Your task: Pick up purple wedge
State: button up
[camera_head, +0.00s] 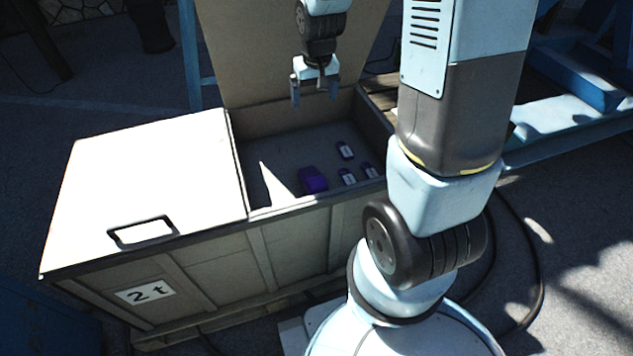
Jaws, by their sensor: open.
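A purple block (313,180), likely the purple wedge, lies on the floor of the open part of a large crate, near its front wall. Its exact shape is hard to tell in the shade. My gripper (315,95) hangs above the back of the crate's opening, pointing down. Its two fingers are apart with nothing between them. It is above and behind the purple block, clear of it.
Several small dark purple pieces with pale labels, one of them (345,150), lie right of the block. The crate (290,250) has a closed left lid (150,180) with a handle and a raised lid (270,50) behind the opening. The crate walls surround the pieces.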

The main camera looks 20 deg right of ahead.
notch_tip(320, 180, down, 12)
jog(key=w+r+g, duration=0.1)
jog(key=w, duration=0.1)
jog(key=g, duration=0.1)
send_near(314, 181)
jog(key=w, duration=0.3)
jog(key=shift+s+d+f, duration=0.1)
jog(key=shift+d+f, duration=0.05)
jog(key=shift+f, duration=2.15)
jog(key=shift+d+f, duration=0.1)
jog(key=shift+f, duration=2.25)
jog(key=shift+s+d+f, duration=0.1)
jog(key=shift+d+f, duration=0.05)
jog(key=shift+f, duration=2.15)
jog(key=shift+c, duration=0.3)
jog(key=c, duration=1.5)
jog(key=shift+o, duration=0.2)
jog(key=shift+r, duration=0.15)
jog(key=shift+r, duration=4.9)
